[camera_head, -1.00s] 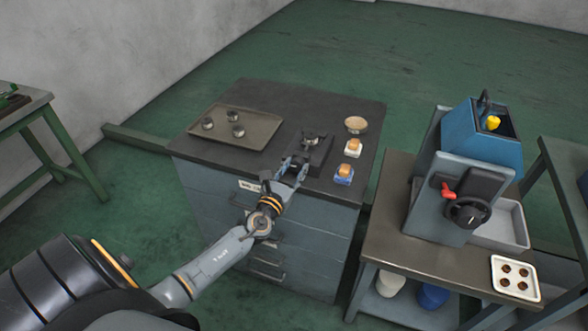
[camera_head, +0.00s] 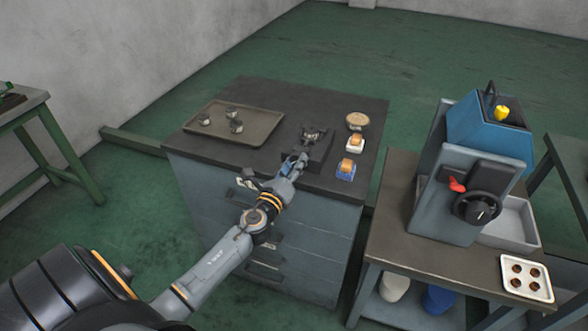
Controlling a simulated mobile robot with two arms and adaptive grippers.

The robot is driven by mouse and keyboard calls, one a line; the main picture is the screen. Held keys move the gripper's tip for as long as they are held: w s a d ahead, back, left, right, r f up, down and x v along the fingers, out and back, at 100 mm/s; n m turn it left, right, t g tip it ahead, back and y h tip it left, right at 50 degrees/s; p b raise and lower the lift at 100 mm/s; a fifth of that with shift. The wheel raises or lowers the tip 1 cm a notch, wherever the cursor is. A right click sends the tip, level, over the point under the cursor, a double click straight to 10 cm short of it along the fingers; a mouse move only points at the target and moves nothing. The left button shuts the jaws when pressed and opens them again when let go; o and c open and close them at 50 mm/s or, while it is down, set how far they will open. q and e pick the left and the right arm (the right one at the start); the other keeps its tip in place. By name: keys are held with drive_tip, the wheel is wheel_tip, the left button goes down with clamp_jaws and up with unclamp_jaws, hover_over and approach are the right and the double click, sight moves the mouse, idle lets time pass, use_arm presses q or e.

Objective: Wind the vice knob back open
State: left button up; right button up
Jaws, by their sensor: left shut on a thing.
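The dark vice (camera_head: 318,144) sits on the top of the blue-grey drawer cabinet (camera_head: 290,92), near its front edge. My left gripper (camera_head: 295,161) is at the near end of the vice, where the knob is, and is shut on the knob. The knob itself is hidden by the fingers. The vice jaws are too small and dark to tell how far apart they stand. My right gripper does not show.
A tray (camera_head: 262,136) with 3 small round parts lies left of the vice. The heading machine (camera_head: 470,175) stands on a bench at right.

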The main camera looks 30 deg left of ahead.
use_arm(q)
drive_tip(key=n+b, duration=0.1)
drive_tip(key=n, duration=0.3)
drive_tip(key=shift+f, duration=0.15)
drive_tip(key=shift+n+y+b, duration=0.3)
drive_tip(key=shift+n+b, duration=0.35)
drive_tip(key=shift+n, duration=1.35)
drive_tip(key=o, duration=1.2)
drive_tip(key=shift+c, duration=0.2)
